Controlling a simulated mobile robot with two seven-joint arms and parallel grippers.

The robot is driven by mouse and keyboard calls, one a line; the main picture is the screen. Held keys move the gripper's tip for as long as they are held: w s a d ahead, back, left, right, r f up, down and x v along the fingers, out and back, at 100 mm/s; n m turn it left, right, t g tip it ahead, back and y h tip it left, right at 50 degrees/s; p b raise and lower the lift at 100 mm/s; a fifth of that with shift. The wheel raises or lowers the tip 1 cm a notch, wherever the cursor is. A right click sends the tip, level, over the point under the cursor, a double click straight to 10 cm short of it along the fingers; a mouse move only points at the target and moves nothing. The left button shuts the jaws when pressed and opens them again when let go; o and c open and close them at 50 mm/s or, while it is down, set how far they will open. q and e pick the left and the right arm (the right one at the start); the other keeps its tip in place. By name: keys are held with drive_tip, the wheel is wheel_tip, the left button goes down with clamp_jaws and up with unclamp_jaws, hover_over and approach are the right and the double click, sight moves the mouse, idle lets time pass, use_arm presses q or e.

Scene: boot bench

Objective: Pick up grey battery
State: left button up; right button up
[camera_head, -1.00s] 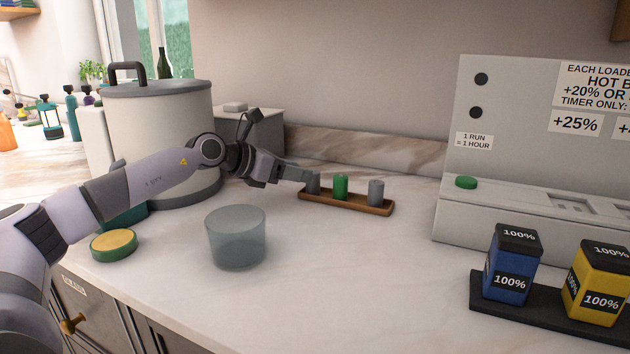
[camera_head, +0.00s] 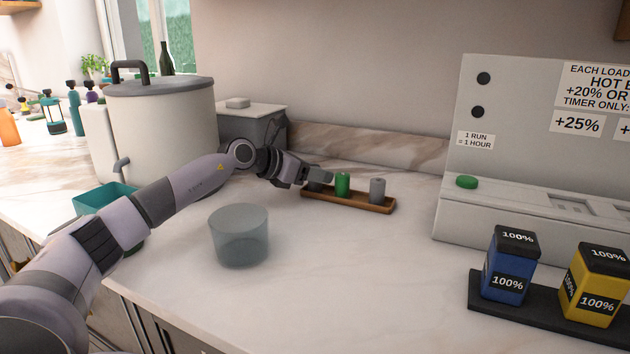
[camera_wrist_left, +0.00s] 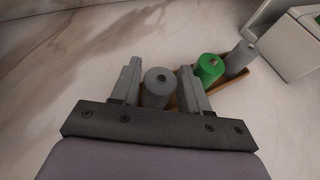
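A wooden tray (camera_head: 348,202) on the counter holds three upright cylinders in a row. The left one is a grey battery (camera_wrist_left: 158,88), mostly hidden behind my gripper in the head view. The middle one is a green battery (camera_head: 342,185), and the right one is another grey battery (camera_head: 377,190), also in the left wrist view (camera_wrist_left: 240,58). My left gripper (camera_head: 322,175) is at the tray's left end. In the left wrist view its fingers (camera_wrist_left: 160,82) stand open on either side of the left grey battery, with narrow gaps showing. My right gripper is out of view.
A translucent cup (camera_head: 239,236) stands in front of my left arm. A large lidded pot (camera_head: 160,125) and a grey box (camera_head: 250,125) are behind it. The panel machine (camera_head: 530,215) and the blue (camera_head: 508,270) and yellow (camera_head: 596,290) blocks are at right. The middle counter is clear.

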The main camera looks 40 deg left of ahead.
use_arm(q)
drive_tip(key=c, duration=0.6)
drive_tip(key=shift+r, duration=0.1)
